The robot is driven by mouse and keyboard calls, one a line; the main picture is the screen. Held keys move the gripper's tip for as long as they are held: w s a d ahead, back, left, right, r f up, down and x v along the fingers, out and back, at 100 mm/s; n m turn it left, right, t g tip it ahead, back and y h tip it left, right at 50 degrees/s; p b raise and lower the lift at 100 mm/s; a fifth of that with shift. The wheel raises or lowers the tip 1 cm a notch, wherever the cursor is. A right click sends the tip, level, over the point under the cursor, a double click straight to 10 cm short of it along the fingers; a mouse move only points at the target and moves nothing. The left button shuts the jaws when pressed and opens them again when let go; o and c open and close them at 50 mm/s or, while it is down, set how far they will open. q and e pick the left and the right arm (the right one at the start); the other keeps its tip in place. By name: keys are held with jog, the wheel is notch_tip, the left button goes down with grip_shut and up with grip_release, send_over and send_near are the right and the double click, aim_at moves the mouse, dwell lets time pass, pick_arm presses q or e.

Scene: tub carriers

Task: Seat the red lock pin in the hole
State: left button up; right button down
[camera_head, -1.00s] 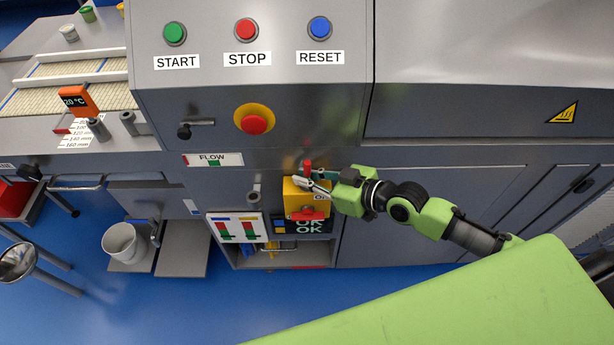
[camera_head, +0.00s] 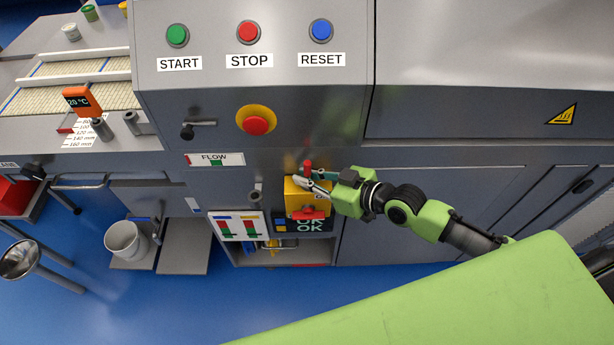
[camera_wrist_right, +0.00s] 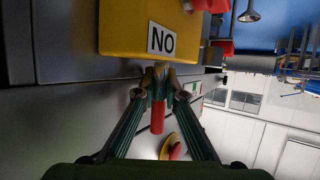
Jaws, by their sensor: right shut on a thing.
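The red lock pin (camera_head: 308,166) stands up at the top of the yellow box (camera_head: 292,196) on the machine front. My right gripper (camera_head: 316,181) reaches in from the right and is shut on the pin. In the right wrist view, the fingertips (camera_wrist_right: 159,76) close around the pin (camera_wrist_right: 157,117), right beside the edge of the yellow box (camera_wrist_right: 120,35), which bears a "NO" label. The hole and the pin's tip are hidden by the fingers and box, so I cannot tell if it is seated. My left gripper is not in view.
A red handle (camera_head: 310,213) sits on the yellow box front. An emergency button (camera_head: 256,125) is above left. A white bucket (camera_head: 122,240) stands at lower left.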

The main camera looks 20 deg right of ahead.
jog(key=shift+w+d+r, duration=0.1)
jog(key=shift+w+r, duration=0.15)
jog(key=shift+r, duration=0.1)
jog(key=shift+p, duration=0.4)
jog(key=shift+f, duration=0.25)
jog(key=shift+f, duration=0.1)
jog(key=shift+r, duration=0.2)
dwell(0.4)
